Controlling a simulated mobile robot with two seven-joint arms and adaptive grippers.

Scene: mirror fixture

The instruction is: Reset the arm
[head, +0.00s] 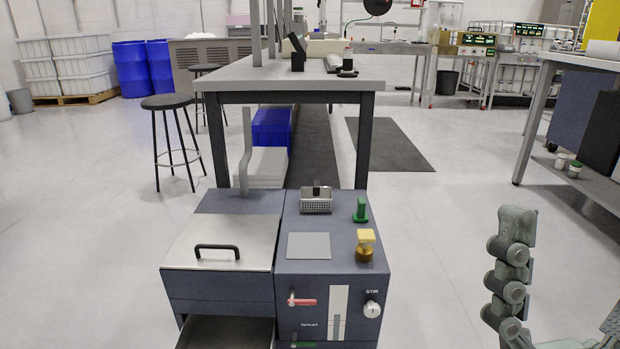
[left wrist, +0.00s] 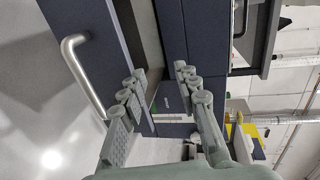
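My right gripper (head: 514,268) is at the lower right of the head view, partly cut off by the frame. One jointed grey-green finger stands upright with nothing against its tip, and it looks open and empty, well right of the machine. My left gripper (left wrist: 161,72) is not in the head view. In the left wrist view its two fingers are apart with nothing held between them. Dark blue panels of a unit lie beyond the fingertips, with a silver bar handle (left wrist: 78,70) to the left. I cannot tell how far the fingertips are from the panels.
A dark blue machine (head: 345,268) with a silver lid (head: 222,238), a stir knob and a yellow-topped knob (head: 365,245) stands in front. Its lower drawer (head: 225,333) is out. A table (head: 225,72) stands behind, a stool (head: 168,102) left. Floor right of the machine is clear.

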